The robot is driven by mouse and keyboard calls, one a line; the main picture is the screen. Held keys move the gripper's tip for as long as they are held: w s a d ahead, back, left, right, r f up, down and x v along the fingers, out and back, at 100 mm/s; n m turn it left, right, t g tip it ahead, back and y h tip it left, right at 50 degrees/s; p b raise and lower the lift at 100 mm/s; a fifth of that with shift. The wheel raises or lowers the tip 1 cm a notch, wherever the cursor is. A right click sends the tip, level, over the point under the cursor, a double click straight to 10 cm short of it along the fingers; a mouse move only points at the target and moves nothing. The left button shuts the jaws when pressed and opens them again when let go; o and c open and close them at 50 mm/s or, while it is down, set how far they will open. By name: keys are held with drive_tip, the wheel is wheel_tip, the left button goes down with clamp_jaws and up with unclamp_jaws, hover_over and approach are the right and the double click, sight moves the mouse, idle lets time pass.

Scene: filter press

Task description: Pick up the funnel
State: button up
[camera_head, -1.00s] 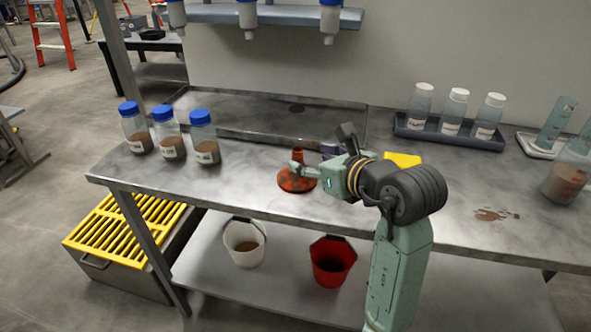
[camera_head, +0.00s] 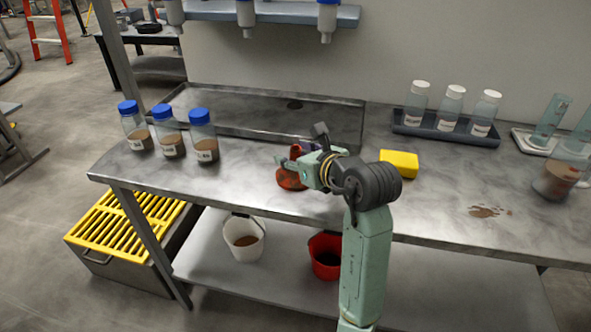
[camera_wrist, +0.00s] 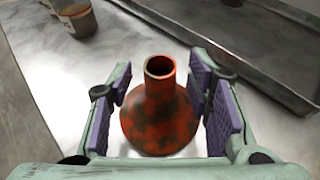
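The funnel (camera_wrist: 160,115) is red-orange with dark stains. It stands on the steel table with its narrow spout up and its wide end down. In the head view the funnel (camera_head: 290,180) is partly hidden behind my gripper (camera_head: 290,160). In the wrist view my gripper (camera_wrist: 165,98) is open, with its purple-padded fingers on either side of the funnel's spout. Gaps show between both fingers and the spout, so it is not gripped.
Several items share the steel table (camera_head: 440,225): blue-capped jars (camera_head: 168,140) at left, a yellow block (camera_head: 399,164) at right, white-capped bottles in a grey tray (camera_head: 440,136) behind. A shallow metal tray (camera_head: 230,122) lies at the back. Buckets stand on the lower shelf.

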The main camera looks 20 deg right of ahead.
drive_tip(key=c, duration=0.9)
drive_tip(key=shift+r, duration=0.1)
